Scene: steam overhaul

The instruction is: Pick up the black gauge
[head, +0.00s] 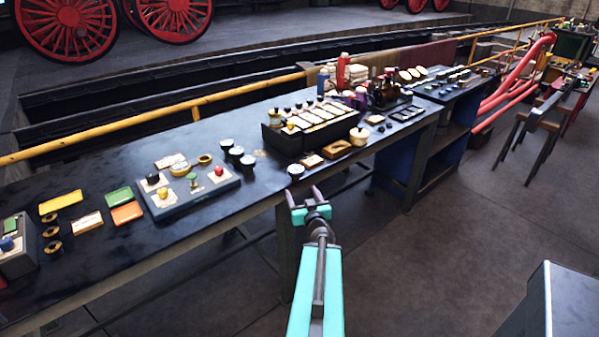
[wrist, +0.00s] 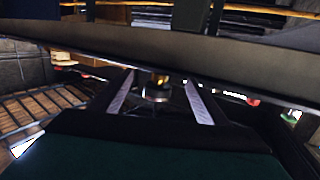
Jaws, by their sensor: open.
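Several small dark round gauges with pale faces stand on the dark workbench (head: 200,215). Three stand in a short row: one (head: 226,144), a second (head: 236,153) and a third (head: 248,162). I cannot tell which is the task's black gauge. My gripper (head: 304,193) is open and empty, just off the bench's front edge, near the front-edge gauge. In the wrist view a small metallic, yellowish round thing (wrist: 157,90) shows between the fingers, beyond them; what it is stays unclear.
A black compartment box (head: 283,143) holds pale cards and small knobs. A grey-blue tray (head: 160,207) with coloured knobs lies left. Green (head: 119,197) and orange (head: 127,213) plates lie beside it. Bottles (head: 389,90) stand farther right.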

